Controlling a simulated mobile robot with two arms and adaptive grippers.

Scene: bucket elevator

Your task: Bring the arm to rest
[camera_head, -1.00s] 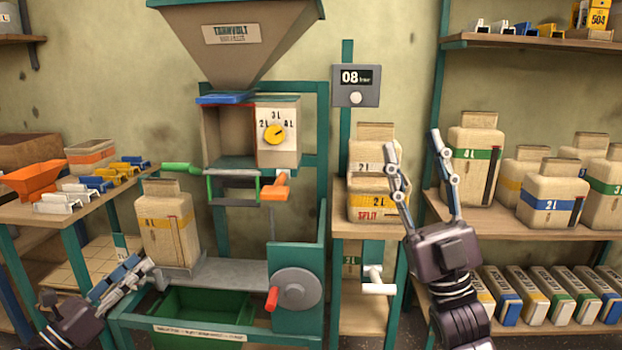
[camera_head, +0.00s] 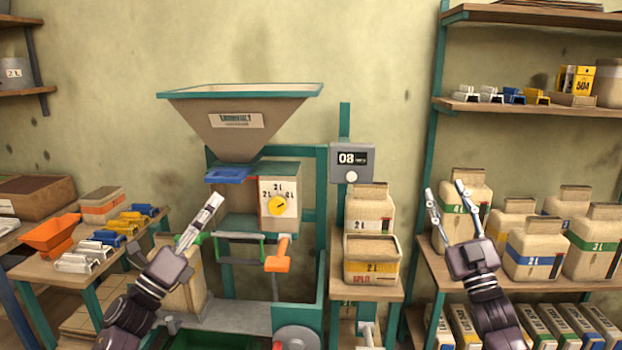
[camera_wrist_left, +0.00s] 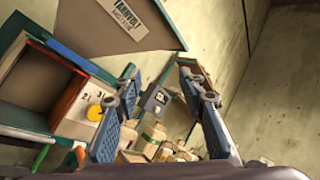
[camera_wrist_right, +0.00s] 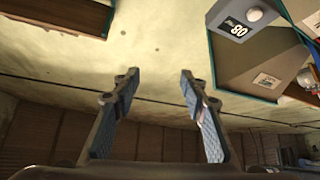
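My left gripper (camera_head: 208,222) is raised in front of the left side of the filling machine (camera_head: 240,122). In the left wrist view its fingers (camera_wrist_left: 155,92) are spread with nothing between them. Its forearm and hand partly cover a beige container (camera_head: 187,290) standing on the machine's lower plate. My right gripper (camera_head: 447,205) points up in front of the right shelf's containers. In the right wrist view its fingers (camera_wrist_right: 158,88) are apart and empty, with bare wall behind them.
A meter box (camera_head: 352,163) reading 08 stands on a post beside the machine. Beige containers (camera_head: 372,258) sit on a narrow stand. The right shelf (camera_head: 470,275) holds several more.

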